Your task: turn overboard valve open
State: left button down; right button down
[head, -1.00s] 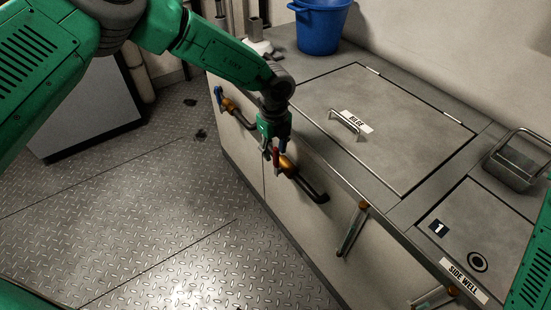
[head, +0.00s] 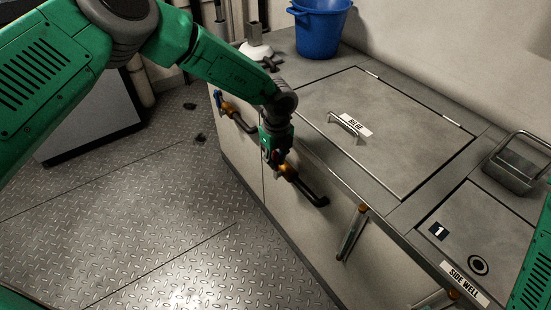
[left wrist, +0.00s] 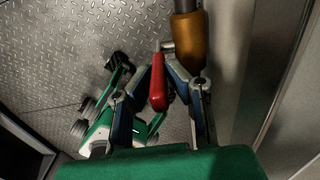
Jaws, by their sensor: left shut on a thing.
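A brass valve (head: 289,172) sits on a dark pipe along the front of the grey chiller cabinet; its brass body also shows in the left wrist view (left wrist: 188,40). Its red handle (left wrist: 158,84) lies between the fingers of my left gripper (left wrist: 168,75), which is shut on it. In the head view my left gripper (head: 275,166) is at the valve, pointing down, and mostly hides the handle. My right gripper is out of view; only a green piece of my right arm shows at the right edge.
A second brass valve with a blue handle (head: 218,98) is on a pipe farther left.

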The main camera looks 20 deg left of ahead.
aim_at(278, 175)
pick_arm(q)
jog(key=shift+s+d+r+t+y+p, duration=0.2)
jog(key=shift+d+t+y+p, duration=0.3)
jog(key=shift+p, duration=0.3)
jog(key=shift+s+d+f+t+y, duration=0.2)
jog(key=shift+t+y, duration=0.2)
jog(key=shift+y, duration=0.2)
jog(key=shift+s+d+f+t+y+b, duration=0.1)
jog(key=shift+s+d+f+t+y, duration=0.1)
jog(key=shift+d+t+y, duration=0.25)
jog(key=shift+s+d+f+t+y+b, duration=0.15)
jog(key=shift+t+y, duration=0.2)
jog(key=shift+y, duration=0.25)
jog(key=shift+s+d+f+t+y+b, duration=0.1)
jog(key=shift+s+d+f+t+y, duration=0.15)
jog(key=shift+t+y, duration=0.25)
jog(key=c, duration=1.6)
grip_release()
jog(key=shift+c, duration=0.2)
jog(key=shift+o, duration=0.3)
jog(key=shift+s, duration=0.1)
